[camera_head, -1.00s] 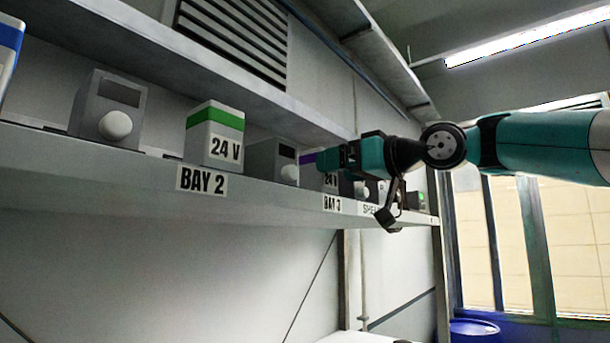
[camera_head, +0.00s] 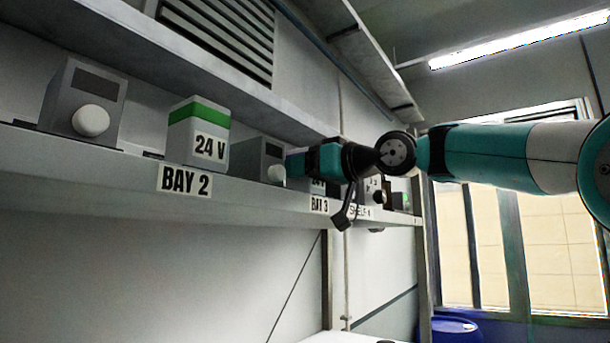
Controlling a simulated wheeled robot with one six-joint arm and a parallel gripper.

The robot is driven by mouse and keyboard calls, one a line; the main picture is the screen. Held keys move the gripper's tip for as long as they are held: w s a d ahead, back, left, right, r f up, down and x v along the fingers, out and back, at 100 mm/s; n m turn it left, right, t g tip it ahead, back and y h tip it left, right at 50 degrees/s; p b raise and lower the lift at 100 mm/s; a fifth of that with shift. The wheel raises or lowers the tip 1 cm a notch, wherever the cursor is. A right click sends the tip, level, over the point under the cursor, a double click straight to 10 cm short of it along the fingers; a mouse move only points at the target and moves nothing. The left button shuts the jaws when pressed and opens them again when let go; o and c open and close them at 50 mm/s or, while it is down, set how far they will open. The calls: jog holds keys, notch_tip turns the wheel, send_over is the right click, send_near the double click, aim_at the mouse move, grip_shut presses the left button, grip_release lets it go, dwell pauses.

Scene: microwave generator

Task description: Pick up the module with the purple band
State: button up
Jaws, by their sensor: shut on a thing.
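The module with the purple band (camera_head: 318,187) is mostly hidden behind my gripper. Only part of its pale front with a 24 V label shows, just above the BAY 3 sign (camera_head: 319,205). Its purple band is covered in this view. My gripper (camera_head: 302,164) reaches in from the right at the height of the module's top and is shut on it. The fingertips are hard to make out. The module appears to be still at its place on the shelf (camera_head: 120,175); I cannot tell whether its base touches the shelf.
A green-banded 24 V module (camera_head: 198,135) stands above the BAY 2 sign (camera_head: 185,180). Grey units with white knobs stand at the left (camera_head: 85,100) and just left of my gripper (camera_head: 259,158). An upper shelf (camera_head: 180,75) runs overhead. A blue drum (camera_head: 455,329) is low at the right.

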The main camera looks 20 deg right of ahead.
jog(key=shift+r, duration=0.1)
jog(key=shift+r+p, duration=0.6)
jog(key=shift+r, duration=4.3)
